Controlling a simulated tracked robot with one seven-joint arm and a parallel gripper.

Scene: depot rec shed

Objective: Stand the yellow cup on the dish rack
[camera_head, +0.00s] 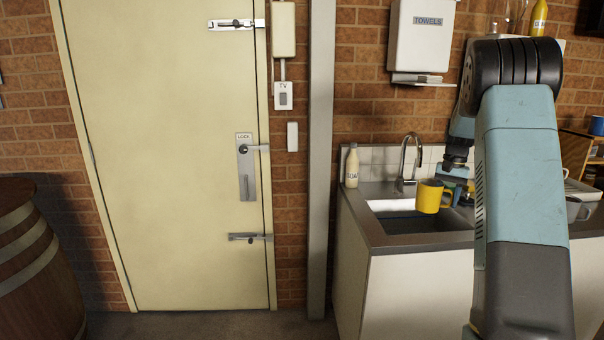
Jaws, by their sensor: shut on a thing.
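The cup appears held in the air over the basin's right part. The dish rack (581,189) seems to be the pale thing on the counter to the right, mostly hidden behind my arm. A grey cup (577,210) stands near it.
The sink (392,206) has a tall curved tap (407,152) behind it and a cream bottle (352,165) at its left. A towel dispenser (421,40) hangs above. My arm blocks the counter's middle right. A closed door (165,170) and a barrel (30,265) are left.

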